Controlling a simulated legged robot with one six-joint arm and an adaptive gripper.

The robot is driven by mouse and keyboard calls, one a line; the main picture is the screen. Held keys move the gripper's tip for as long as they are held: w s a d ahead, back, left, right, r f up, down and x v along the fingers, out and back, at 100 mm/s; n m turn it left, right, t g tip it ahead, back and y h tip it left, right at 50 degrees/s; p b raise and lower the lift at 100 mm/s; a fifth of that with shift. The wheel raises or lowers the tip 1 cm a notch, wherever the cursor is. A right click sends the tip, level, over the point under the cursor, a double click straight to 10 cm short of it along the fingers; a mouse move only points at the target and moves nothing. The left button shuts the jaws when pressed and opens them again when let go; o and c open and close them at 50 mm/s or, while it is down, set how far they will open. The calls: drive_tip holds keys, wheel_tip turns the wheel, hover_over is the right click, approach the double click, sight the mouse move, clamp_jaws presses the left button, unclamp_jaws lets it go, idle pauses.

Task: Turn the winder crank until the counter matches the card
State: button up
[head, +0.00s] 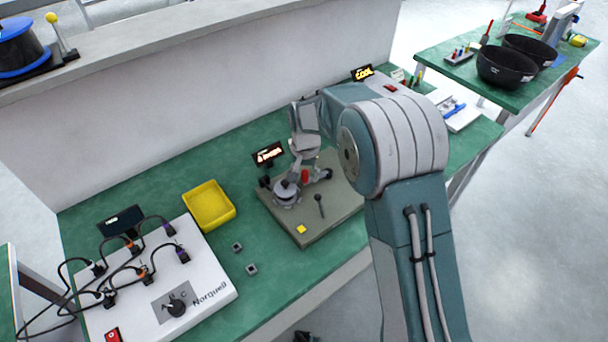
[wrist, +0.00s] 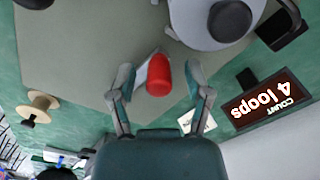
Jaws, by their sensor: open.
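The winder stands on an olive base plate (head: 328,222). Its grey drum (head: 286,193) has a black hub in the wrist view (wrist: 230,20). The red crank handle (wrist: 158,76) is an upright cylinder; it also shows in the head view (head: 305,176). My gripper (wrist: 160,72) is open, with one finger on each side of the red handle and small gaps showing. The counter (wrist: 268,106) reads "COUNT 4 loops", upside down in the wrist view; it also shows in the head view (head: 268,154). A white card (wrist: 197,122) is partly hidden behind a finger; I cannot read it.
A wooden spool (wrist: 40,105) stands beside the plate. A black lever (head: 319,204) and a yellow block (head: 301,229) are on the plate's near side. A yellow bin (head: 209,206) and a wired white panel (head: 210,300) are to the left. A wall rises behind the bench.

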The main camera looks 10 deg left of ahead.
wheel_tip(320, 180, up, 11)
drive_tip(key=shift+r, duration=0.2)
drive_tip(key=shift+a, duration=0.1)
idle(0.4)
drive_tip(key=s+d+r+t, duration=0.3)
drive_tip(key=s+d+r, duration=0.7)
drive_tip(key=d+r, duration=0.3)
drive_tip(key=s+d+f+t, duration=0.1)
drive_tip(key=s+d, duration=0.4)
drive_tip(key=s, duration=0.4)
drive_tip(key=s+d+f+n+t, duration=0.1)
drive_tip(key=s+d, duration=0.5)
drive_tip(key=s, duration=0.3)
drive_tip(key=shift+s+t, duration=0.2)
drive_tip(key=shift+t, duration=0.1)
drive_tip(key=shift+r, duration=0.1)
